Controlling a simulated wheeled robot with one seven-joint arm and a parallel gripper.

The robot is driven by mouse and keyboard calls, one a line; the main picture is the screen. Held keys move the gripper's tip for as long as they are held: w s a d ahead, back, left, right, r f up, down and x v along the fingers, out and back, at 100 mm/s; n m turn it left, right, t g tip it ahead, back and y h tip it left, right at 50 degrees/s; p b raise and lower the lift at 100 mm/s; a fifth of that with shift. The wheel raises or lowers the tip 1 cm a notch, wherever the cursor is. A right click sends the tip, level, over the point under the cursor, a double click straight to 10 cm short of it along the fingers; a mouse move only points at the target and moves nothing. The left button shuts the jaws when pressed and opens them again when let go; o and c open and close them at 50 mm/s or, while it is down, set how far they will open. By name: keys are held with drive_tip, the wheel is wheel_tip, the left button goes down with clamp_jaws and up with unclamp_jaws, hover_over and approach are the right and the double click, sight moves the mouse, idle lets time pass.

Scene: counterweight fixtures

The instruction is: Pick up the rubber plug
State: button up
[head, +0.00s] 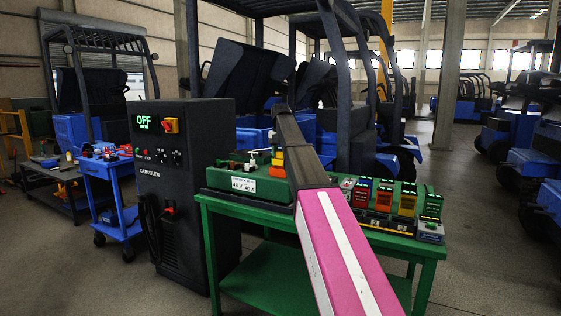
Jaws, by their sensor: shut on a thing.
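I cannot make out a rubber plug for certain. Small dark and reddish pieces (233,165) sit on top of a green box (245,184) labelled 48 V 40 A, on the green table (428,250). A yellow, orange and green stacked piece (277,161) stands at the right end of that box, partly behind my arm. My pink and dark arm reaches up across the table from the lower right. My gripper is not visible; the arm's own links may hide it, so what it holds cannot be seen.
A black charger cabinet (192,190) showing OFF stands left of the table. Several coloured modules (385,196) stand in a row at the table's right. A blue cart (112,190) with tools is at the left. Forklifts fill the background; the floor at right is clear.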

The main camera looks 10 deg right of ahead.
drive_tip(key=s+a+r, duration=0.2)
drive_tip(key=s+r, duration=0.4)
drive_tip(key=s, duration=0.5)
drive_tip(key=shift+a+r, duration=0.3)
drive_tip(key=shift+a, duration=0.1)
drive_tip(key=shift+s, duration=0.1)
drive_tip(key=shift+f, duration=0.1)
